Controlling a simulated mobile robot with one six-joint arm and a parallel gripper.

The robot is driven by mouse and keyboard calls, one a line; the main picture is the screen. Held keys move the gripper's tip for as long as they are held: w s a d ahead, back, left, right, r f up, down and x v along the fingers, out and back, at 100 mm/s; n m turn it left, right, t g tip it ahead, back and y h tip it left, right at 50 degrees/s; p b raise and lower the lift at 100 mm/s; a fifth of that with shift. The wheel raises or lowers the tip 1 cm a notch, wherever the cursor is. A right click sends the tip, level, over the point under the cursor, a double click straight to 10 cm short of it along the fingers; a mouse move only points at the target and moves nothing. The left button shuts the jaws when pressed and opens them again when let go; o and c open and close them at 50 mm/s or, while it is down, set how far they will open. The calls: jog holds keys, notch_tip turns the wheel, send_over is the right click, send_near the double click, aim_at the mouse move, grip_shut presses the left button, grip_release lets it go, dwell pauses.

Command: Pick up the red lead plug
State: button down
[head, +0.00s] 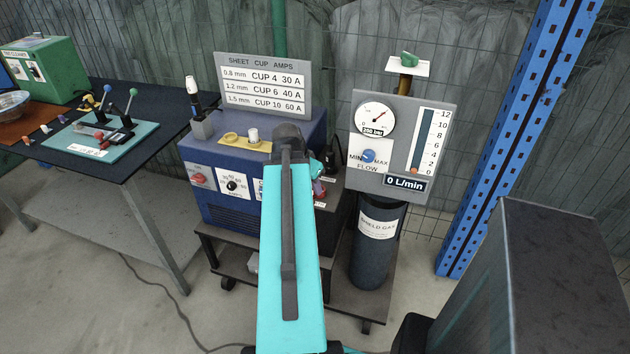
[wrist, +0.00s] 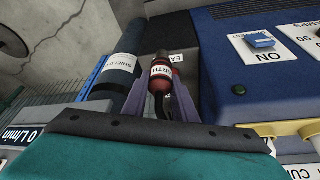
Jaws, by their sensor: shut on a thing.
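The red lead plug (wrist: 160,79) stands between the two fingers of my gripper (wrist: 162,92) in the wrist view. It has a white band whose visible letters read "RTH", and a dark cable runs from its lower end. My gripper is shut on it. In the head view a small red patch of the plug (head: 319,188) shows just right of my turquoise arm, by the front of the blue welding machine (head: 232,165). My arm hides most of the gripper there. I cannot tell whether the plug's far end sits in a socket.
A dark gas cylinder (head: 375,250) and grey gauge panel (head: 430,150) stand right of the machine. The machine rests on a wheeled cart (head: 345,305). A dark workbench (head: 110,160) is at left, and a blue post (head: 515,140) rises at right.

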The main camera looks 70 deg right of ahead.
jog(key=shift+s+a, duration=0.1)
jog(key=shift+a, duration=0.65)
jog(key=b, duration=0.2)
jog(key=shift+d+f+b, duration=0.15)
jog(key=shift+d+b, duration=0.05)
jog(key=shift+b, duration=0.1)
jog(key=b, duration=0.6)
jog(key=shift+a, duration=0.2)
jog(key=b, duration=0.5)
jog(key=shift+a, duration=0.4)
jog(key=a+b, duration=0.1)
jog(key=b, duration=0.3)
jog(key=shift+a+b, duration=0.1)
jog(key=shift+b, duration=0.3)
jog(key=shift+a+b, duration=0.15)
jog(key=shift+b, duration=0.35)
jog(key=shift+s+a+r+p, duration=0.15)
jog(key=shift+a+r, duration=0.1)
jog(key=shift+a, duration=0.45)
jog(key=shift+a+r+p, duration=0.15)
jog(key=shift+a+r, duration=0.05)
jog(key=shift+a, duration=0.5)
